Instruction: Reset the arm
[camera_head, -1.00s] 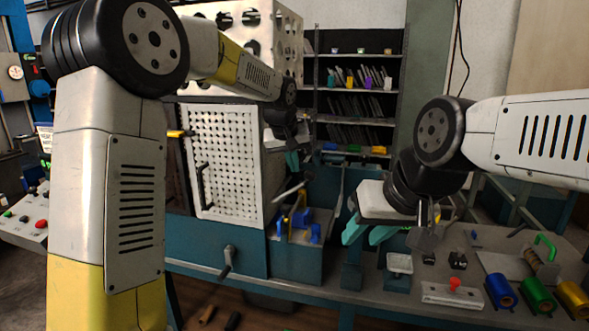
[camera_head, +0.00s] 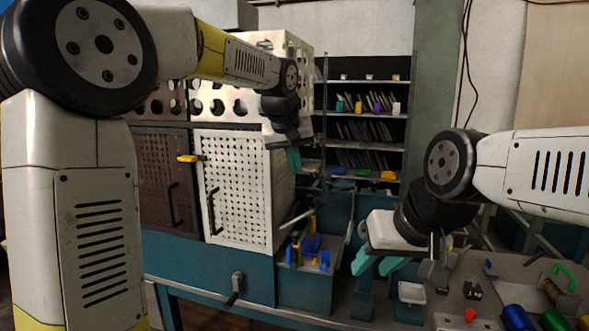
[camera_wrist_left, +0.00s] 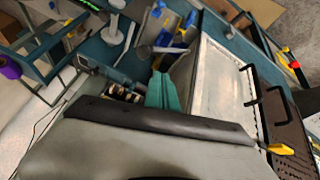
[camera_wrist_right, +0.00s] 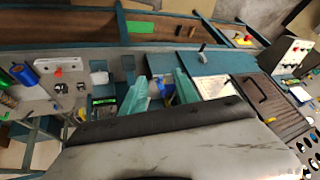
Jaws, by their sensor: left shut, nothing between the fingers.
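My left gripper (camera_head: 293,158) hangs in front of the right side of the white perforated cabinet, with teal fingers pointing down. In the left wrist view its fingers (camera_wrist_left: 163,91) are together and empty. My right gripper (camera_head: 376,264) is over the teal bench on the right, with its two teal fingers apart. In the right wrist view the fingers (camera_wrist_right: 160,92) are spread, and I see nothing held between them. The left arm is bent up and across the picture; the right arm reaches in from the right edge.
The white perforated door (camera_head: 238,188) stands beside a brown perforated door (camera_head: 160,185). A blue and yellow fixture (camera_head: 312,252) sits on the bench below the left gripper. Shelves (camera_head: 362,115) stand behind. Green (camera_head: 555,320) and blue (camera_head: 516,318) rolls lie at lower right.

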